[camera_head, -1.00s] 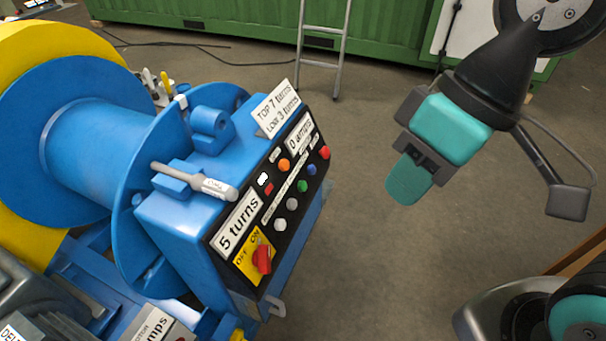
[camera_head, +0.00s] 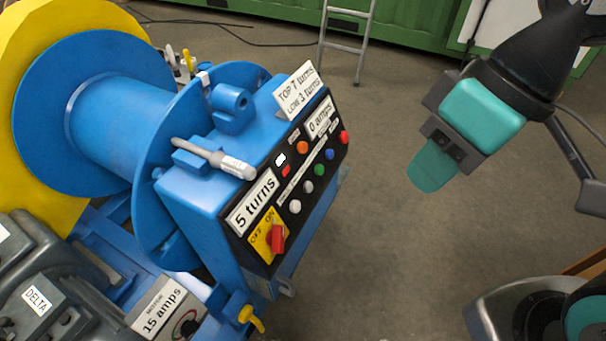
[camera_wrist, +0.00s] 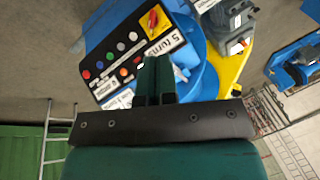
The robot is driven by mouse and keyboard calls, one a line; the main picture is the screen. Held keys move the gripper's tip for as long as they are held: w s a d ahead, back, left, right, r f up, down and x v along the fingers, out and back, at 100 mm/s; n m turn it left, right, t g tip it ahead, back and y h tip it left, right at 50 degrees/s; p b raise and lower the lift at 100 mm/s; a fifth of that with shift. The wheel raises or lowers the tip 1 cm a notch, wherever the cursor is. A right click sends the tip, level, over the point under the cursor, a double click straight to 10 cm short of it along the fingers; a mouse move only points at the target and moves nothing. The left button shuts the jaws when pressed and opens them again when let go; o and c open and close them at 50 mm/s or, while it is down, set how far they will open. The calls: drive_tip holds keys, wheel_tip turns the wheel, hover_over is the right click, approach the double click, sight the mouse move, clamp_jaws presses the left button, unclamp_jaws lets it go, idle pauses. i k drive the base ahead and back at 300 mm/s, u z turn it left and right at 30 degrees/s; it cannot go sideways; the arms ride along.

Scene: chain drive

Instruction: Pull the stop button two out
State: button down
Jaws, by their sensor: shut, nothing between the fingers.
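A black control panel (camera_head: 236,217) sits on the sloping face of a blue box. It has several round buttons: a red one (camera_head: 344,137) at its upper right end, an orange one (camera_head: 302,147), then blue, green and pale ones. Which is stop button two I cannot read. In the wrist view the red button (camera_wrist: 86,74) shows at the panel's left end. A red rotary switch (camera_head: 278,238) sits on a yellow OFF/ON plate. My gripper (camera_head: 432,174) is shut and empty, in the air right of the panel, apart from it. Its fingers (camera_wrist: 155,80) hide part of the panel in the wrist view.
A large blue drum (camera_head: 115,130) stands left of the box. A ladder (camera_head: 345,47) leans at the back. Open floor (camera_head: 395,240) lies right of the panel.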

sight(343, 138)
drive_tip(key=z, duration=0.5)
drive_tip(key=k, duration=0.6)
drive_tip(key=z, duration=0.05)
drive_tip(key=i, duration=1.15)
drive_tip(key=u, duration=0.15)
